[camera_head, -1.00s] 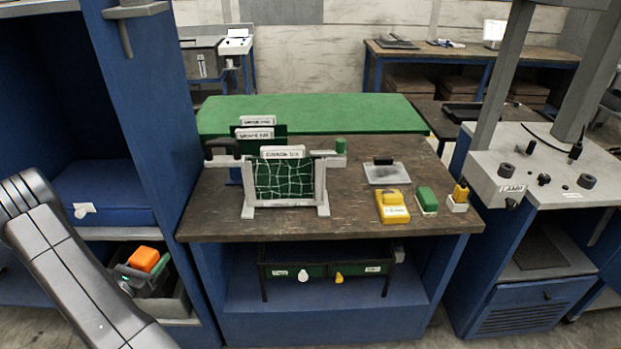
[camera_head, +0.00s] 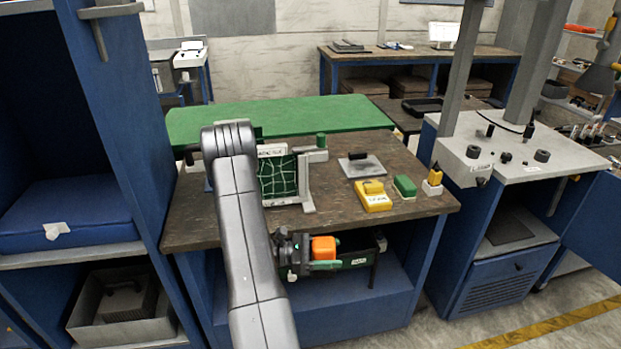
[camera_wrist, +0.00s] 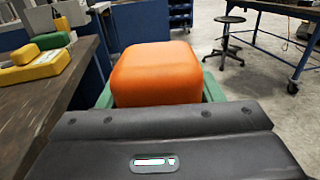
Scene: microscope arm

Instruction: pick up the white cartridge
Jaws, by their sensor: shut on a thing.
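My gripper (camera_head: 325,256) is shut on an orange block (camera_head: 323,246) with rounded edges. The gripper holds it in front of the bench, beside the low front edge of the benchtop. In the wrist view the orange block (camera_wrist: 157,73) fills the middle, with a green finger showing on each side. I cannot make out a plainly white cartridge. A small white block with a yellow top (camera_head: 432,189) stands at the right end of the bench, apart from my gripper.
On the wooden bench (camera_head: 345,212) stand a yellow block (camera_head: 373,198), a green block (camera_head: 404,187), a grey plate (camera_head: 366,167) and a rack with green-patterned panels (camera_head: 278,177), partly hidden by my arm. A grey tray (camera_head: 115,320) sits on the left shelf. A grey-topped cabinet (camera_head: 525,165) stands right.

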